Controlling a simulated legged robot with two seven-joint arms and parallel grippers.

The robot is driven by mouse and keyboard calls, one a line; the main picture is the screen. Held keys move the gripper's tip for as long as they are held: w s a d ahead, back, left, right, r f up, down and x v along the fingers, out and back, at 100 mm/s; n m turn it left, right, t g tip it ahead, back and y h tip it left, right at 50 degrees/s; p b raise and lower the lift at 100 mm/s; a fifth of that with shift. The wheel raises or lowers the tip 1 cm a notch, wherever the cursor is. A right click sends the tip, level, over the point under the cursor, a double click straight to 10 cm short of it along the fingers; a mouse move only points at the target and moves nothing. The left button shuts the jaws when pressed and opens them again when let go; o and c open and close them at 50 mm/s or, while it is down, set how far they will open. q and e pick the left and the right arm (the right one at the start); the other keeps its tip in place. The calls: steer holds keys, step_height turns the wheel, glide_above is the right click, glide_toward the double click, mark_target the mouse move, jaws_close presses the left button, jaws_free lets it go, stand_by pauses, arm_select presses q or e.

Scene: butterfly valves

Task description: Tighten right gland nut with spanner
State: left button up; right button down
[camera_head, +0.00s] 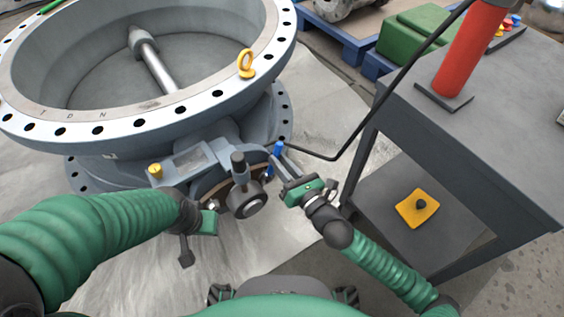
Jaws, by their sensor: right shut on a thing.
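The large grey butterfly valve (150,128) lies with its ring facing up at the upper left. Its neck at the front carries a dark upright stub (239,165), a round hub (246,202) and a yellow cap (155,171) at the left. My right gripper (279,158) is beside the neck's right side, shut on a small blue piece (277,149). I cannot tell whether this is the spanner, or whether it touches a nut. The right gland nut is not clearly visible. My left gripper (186,248) is in front of the neck at the left; its fingers are unclear.
A dark bench (490,110) with a lower shelf stands at the right. A red cylinder (468,50) stands on it, and a yellow plate (418,208) lies on the shelf. A black cable (365,118) runs near my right gripper. A green box (415,35) is behind.

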steer(key=shift+w+a, duration=0.15)
steer(key=shift+a+r, duration=0.1)
steer(key=shift+a, duration=0.05)
steer(key=shift+a, duration=0.1)
stand_by(0.5)
steer(key=w+d+f+m+h+p, duration=0.1)
steer(key=w+d+f+m+p, duration=0.3)
steer(key=d+m+p, duration=0.1)
steer(key=shift+d+f+m+p, duration=0.15)
steer(key=shift+d+m+p, duration=0.3)
steer(key=shift+d, duration=0.6)
stand_by(0.9)
